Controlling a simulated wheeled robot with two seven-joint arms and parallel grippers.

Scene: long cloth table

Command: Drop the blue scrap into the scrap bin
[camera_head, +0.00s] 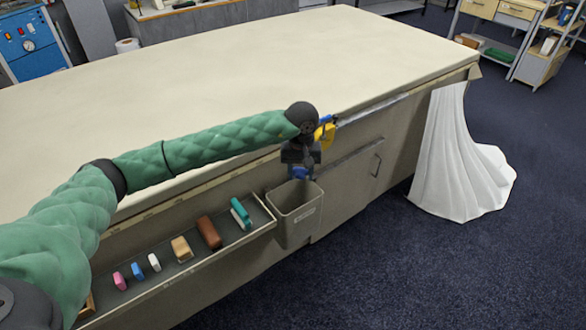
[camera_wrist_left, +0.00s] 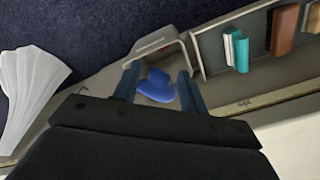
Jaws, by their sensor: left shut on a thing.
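The blue scrap (camera_wrist_left: 156,86) is between the fingers of my left gripper (camera_wrist_left: 156,88) in the left wrist view. In the head view, my left gripper (camera_head: 301,172) points down with a bit of the blue scrap (camera_head: 300,174) showing at its tip. The gripper is shut on the scrap and holds it above the open mouth of the grey scrap bin (camera_head: 295,217). The bin hangs on the table's side and also shows behind the scrap in the left wrist view (camera_wrist_left: 154,48). My right gripper is not in view.
A shelf tray (camera_head: 176,270) left of the bin holds several small coloured blocks and brushes. The cloth table (camera_head: 250,75) is bare on top. A yellow and blue item (camera_head: 326,130) is at its edge behind my wrist. White cloth (camera_head: 455,165) hangs at the right.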

